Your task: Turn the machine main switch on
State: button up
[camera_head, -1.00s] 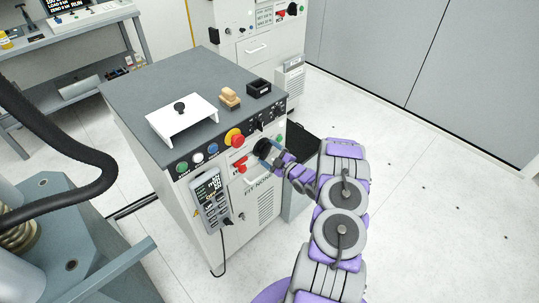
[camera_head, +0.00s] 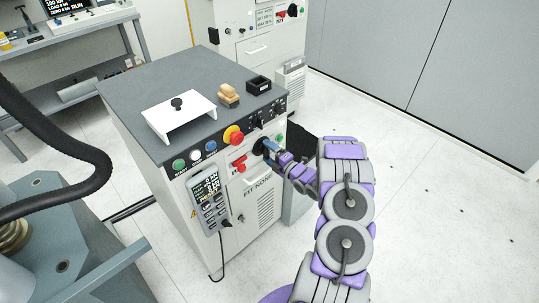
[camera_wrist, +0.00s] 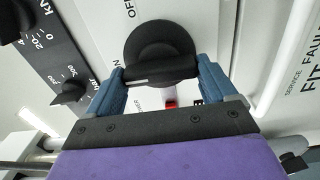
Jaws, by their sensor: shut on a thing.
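The machine cabinet (camera_head: 160,190) stands in the middle of the head view. A round black rotary switch (camera_wrist: 160,50) with a raised handle bar sits on its front, with OFF and partly hidden ON lettering beside it in the wrist view. In the head view the switch (camera_head: 258,147) is partly covered by my gripper (camera_head: 267,149). My gripper (camera_wrist: 161,72) has its two blue fingers on either end of the handle bar and is shut on it. The bar lies roughly crosswise in the wrist view.
A red switch (camera_head: 239,165), a yellow-and-red emergency button (camera_head: 236,138) and a handheld pendant (camera_head: 208,198) are left of the rotary switch. A smaller black knob (camera_wrist: 70,92) is close to one finger. Open floor (camera_head: 440,210) lies to the right.

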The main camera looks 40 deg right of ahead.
jog(key=shift+a+f, duration=0.2)
jog(key=shift+f, duration=0.1)
jog(key=o, duration=0.8)
jog(key=shift+o, duration=0.2)
jog(key=shift+r, duration=0.1)
jog(key=s+d+p, duration=0.1)
jog(key=s+p, duration=0.1)
jog(key=s, duration=1.5)
jog(key=shift+s+d+p, duration=0.15)
jog(key=shift+d+p, duration=0.1)
jog(key=shift+p, duration=0.05)
